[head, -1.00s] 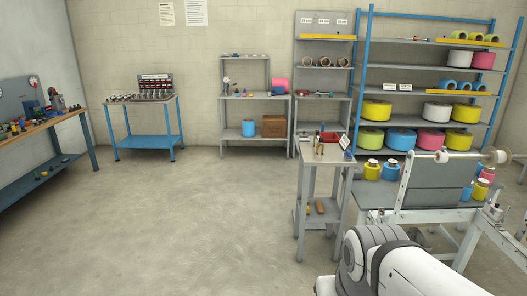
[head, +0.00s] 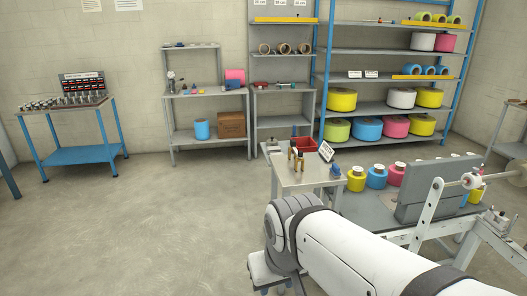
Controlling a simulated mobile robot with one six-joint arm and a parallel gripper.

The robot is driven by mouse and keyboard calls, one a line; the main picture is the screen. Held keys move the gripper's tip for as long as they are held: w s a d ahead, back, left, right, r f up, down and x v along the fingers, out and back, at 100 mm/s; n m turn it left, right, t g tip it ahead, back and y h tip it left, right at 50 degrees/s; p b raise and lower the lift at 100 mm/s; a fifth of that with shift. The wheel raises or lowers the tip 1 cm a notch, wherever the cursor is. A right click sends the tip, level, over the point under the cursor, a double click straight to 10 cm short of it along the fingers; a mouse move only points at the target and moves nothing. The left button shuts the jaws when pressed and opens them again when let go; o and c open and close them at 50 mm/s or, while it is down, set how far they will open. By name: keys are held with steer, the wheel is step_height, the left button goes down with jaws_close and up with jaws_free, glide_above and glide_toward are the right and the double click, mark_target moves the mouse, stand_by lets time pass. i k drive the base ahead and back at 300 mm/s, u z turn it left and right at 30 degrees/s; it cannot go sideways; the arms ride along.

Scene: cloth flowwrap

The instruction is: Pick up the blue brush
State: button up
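I cannot pick out the blue brush for certain. A small blue object (head: 335,170) lies at the right edge of the small grey table (head: 308,181), too small to identify. Several upright tools with dark and tan handles (head: 296,157) stand on the same table. Small blue items (head: 232,86) also lie on the grey shelf unit at the back, and I cannot tell what they are. My white arm crosses the lower right of the head view, in front of the small table. My gripper is not in view.
A machine with a grey panel (head: 428,196) and a roller stands at right. A blue bench (head: 78,155) stands at left. Tall racks with coloured rolls (head: 367,128) line the back. The floor at left is clear.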

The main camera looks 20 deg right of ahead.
mark_target(334, 170)
steer(key=z, duration=0.45)
steer(key=i, duration=1.55)
steer(key=z, duration=0.5)
steer(key=i, duration=0.55)
steer(key=z, duration=0.45)
steer(key=k, duration=0.7)
steer(key=z, duration=0.25)
steer(key=i, duration=0.75)
steer(key=u, duration=0.15)
